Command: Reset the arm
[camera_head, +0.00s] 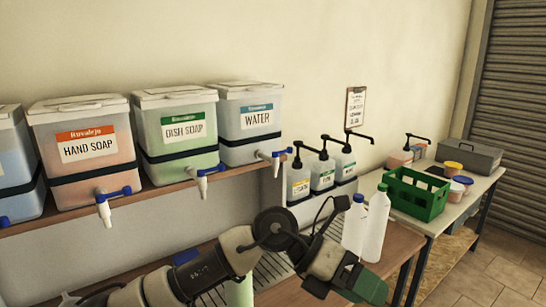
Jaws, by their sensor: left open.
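My left arm comes in from the lower left and bends over the front of the wooden bench (400,240). My left gripper (366,285) is at the lower right end of this arm, pointing down and right, open, with a dark green part at its tip. Nothing is seen held in it. It is in front of and below two white bottles, one with a blue cap (354,228) and one taller (377,215). The arm partly covers a pale green bottle (240,291) and the slotted drain grid (270,268). My right gripper is not in view.
Drums of hand soap (88,170), dish soap (180,150) and water (252,135) stand on a shelf, taps projecting forward. Several pump bottles (322,172) stand right of them. A green crate (415,197) and tubs are on the right table (480,190). Floor is free at right.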

